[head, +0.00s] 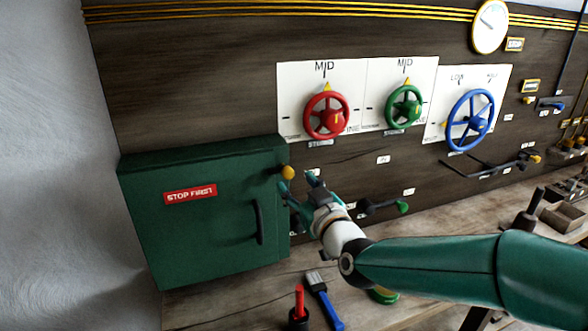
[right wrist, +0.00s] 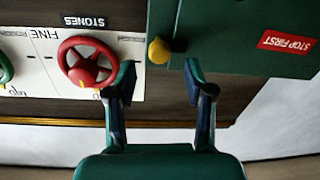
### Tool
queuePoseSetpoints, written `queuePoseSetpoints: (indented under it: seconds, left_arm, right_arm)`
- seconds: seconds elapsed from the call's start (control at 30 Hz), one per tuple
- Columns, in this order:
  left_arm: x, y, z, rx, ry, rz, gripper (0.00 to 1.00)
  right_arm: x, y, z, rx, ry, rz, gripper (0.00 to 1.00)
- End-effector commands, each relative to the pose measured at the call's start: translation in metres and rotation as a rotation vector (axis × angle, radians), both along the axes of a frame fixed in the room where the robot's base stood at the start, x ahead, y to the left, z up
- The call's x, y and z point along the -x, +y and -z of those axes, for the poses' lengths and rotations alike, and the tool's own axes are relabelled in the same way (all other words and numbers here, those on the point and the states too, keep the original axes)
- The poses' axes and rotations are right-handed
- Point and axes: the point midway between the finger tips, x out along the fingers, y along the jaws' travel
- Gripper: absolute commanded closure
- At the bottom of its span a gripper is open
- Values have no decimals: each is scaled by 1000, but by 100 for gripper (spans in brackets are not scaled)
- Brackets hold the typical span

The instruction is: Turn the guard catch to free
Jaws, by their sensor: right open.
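The guard is a dark green box (head: 205,220) with a red "STOP FIRST" label, and its door looks closed. Its catch shows as a yellow knob (head: 288,172) at the upper right edge of the box. My right gripper (head: 299,186) is open and empty, just right of and below the knob in the head view. In the right wrist view, which is upside down, the yellow knob (right wrist: 159,50) lies beyond and between the open fingertips (right wrist: 160,74). I cannot tell whether a finger touches it. My left gripper is not in view.
A red handwheel (head: 327,116), a green handwheel (head: 404,106) and a blue handwheel (head: 470,120) are on the wall panel right of the box. A black handle (head: 259,222) is on the box door. A blue-handled brush (head: 324,298) and a red-handled tool (head: 299,304) are on the bench below.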

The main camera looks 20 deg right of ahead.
Motion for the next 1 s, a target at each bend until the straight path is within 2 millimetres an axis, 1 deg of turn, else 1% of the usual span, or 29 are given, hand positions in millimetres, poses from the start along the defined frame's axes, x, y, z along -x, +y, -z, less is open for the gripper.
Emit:
queuePoseSetpoints:
  seconds: [0.03,0.1,0.2,0.3,0.43,0.67,0.77,0.9,1.0]
  left_arm:
    - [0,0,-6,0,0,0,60]
    - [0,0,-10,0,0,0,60]
    - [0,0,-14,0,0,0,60]
    - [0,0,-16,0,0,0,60]
    - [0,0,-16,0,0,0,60]
    - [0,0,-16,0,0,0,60]
    - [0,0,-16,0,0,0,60]
    - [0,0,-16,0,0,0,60]
    - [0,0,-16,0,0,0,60]
  right_arm:
    - [-10,1,-2,0,2,0,47]
    - [-21,2,-1,0,2,1,47]
    - [-33,3,-1,-1,2,0,47]
    - [-41,4,-1,0,1,0,47]
    - [-45,5,0,-1,0,0,47]
    - [-45,5,0,0,-1,0,47]
    - [-45,5,0,0,0,0,62]
    - [-45,5,0,0,0,0,85]
    - [-45,5,0,0,0,0,100]
